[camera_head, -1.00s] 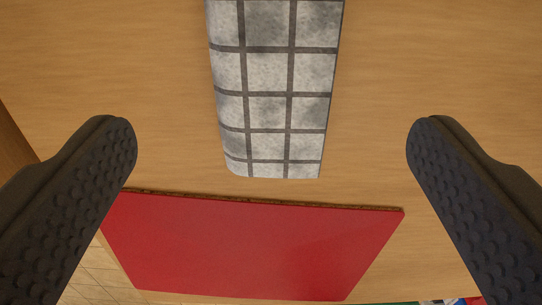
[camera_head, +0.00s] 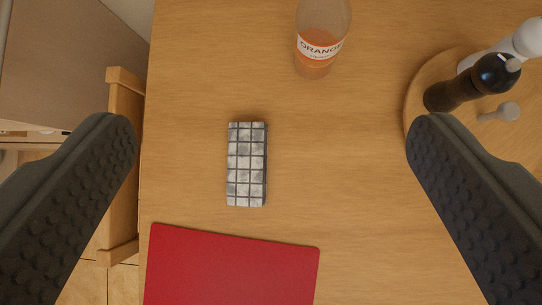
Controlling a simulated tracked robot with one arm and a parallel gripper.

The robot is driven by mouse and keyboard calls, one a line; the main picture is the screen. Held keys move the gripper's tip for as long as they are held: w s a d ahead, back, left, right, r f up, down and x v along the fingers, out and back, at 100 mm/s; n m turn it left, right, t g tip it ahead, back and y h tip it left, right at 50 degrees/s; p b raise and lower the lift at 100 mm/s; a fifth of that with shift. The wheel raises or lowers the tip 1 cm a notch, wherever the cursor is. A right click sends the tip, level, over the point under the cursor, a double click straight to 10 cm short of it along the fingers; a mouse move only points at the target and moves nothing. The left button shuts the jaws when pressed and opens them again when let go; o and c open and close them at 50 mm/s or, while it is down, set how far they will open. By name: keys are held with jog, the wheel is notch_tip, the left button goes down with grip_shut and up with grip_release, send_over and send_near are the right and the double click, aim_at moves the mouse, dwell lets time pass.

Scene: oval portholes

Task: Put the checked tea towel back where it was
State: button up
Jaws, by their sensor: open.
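The checked tea towel (camera_head: 246,165), white-grey with dark lines, lies folded into a narrow block on the wooden table (camera_head: 360,190). It lies behind a red mat (camera_head: 230,268), with a strip of bare wood between them. My gripper (camera_head: 272,135) is open and empty, its two dark ribbed fingers wide apart at the left and right of the view. The towel shows between the fingers, well beyond them and apart from them.
An orange juice bottle (camera_head: 321,40) stands behind the towel. At the right, a round wooden board (camera_head: 421,84) carries a dark mill (camera_head: 460,92), a white mill (camera_head: 505,46) and a small pale item (camera_head: 499,112). A wooden chair (camera_head: 124,170) stands at the left table edge.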

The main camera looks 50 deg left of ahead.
jog(key=s+d+r+t, duration=0.2)
jog(key=s+r, duration=0.4)
jog(key=r, duration=0.4)
jog(key=s+d+r+t, duration=0.3)
jog(key=s+r+t, duration=0.2)
jog(key=r, duration=0.6)
jog(key=shift+s+d+h, duration=0.2)
jog(key=shift+s+h, duration=0.2)
jog(key=shift+s, duration=0.3)
